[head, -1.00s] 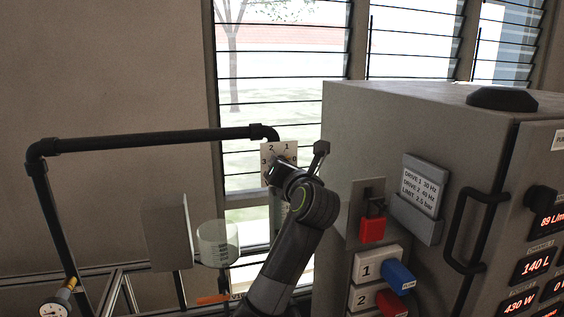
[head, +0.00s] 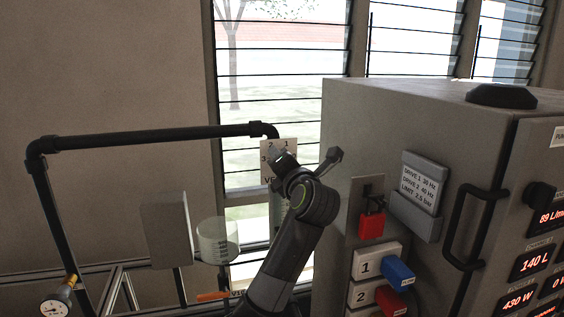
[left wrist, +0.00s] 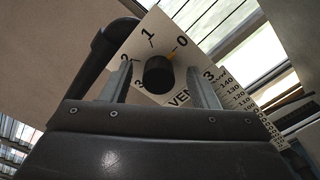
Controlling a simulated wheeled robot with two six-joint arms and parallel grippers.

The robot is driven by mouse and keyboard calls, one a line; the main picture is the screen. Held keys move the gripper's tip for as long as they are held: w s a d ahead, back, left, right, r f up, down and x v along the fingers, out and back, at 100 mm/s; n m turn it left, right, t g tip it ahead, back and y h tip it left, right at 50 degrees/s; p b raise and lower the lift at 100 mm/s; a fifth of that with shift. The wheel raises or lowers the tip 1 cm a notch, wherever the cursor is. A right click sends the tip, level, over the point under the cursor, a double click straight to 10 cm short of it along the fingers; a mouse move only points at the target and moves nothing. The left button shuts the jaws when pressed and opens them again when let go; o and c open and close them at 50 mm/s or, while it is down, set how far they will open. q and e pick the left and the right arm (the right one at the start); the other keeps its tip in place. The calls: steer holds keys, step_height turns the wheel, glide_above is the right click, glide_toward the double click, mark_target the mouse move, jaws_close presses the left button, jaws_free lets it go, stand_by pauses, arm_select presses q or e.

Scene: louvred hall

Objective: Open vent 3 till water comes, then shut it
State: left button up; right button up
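The vent plate (head: 268,172) is pale, marked 1, 2 and 3, and hangs under the end of the black pipe in front of the window. In the left wrist view the plate (left wrist: 136,48) shows 0 to 3 and "VENT 3". Its round black knob (left wrist: 158,75) has an orange pointer at its edge, directed towards the 0. My left gripper (left wrist: 160,85) is open, one finger on each side of the knob, with gaps visible. In the head view the gripper (head: 283,158) covers the knob. A graduated scale (left wrist: 236,98) runs beside the plate. No water is visible. My right gripper is out of view.
A grey cabinet (head: 420,105) with a red padlock (head: 371,226) and lit displays stands close on the right. A clear cup (head: 217,240), a grey panel (head: 168,232), an orange handle (head: 212,296) and a gauge (head: 54,305) are left of my arm. Black pipe (head: 150,136) runs above.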

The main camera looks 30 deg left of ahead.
arm_select(q)
steer(key=v, duration=0.7)
stand_by(0.3)
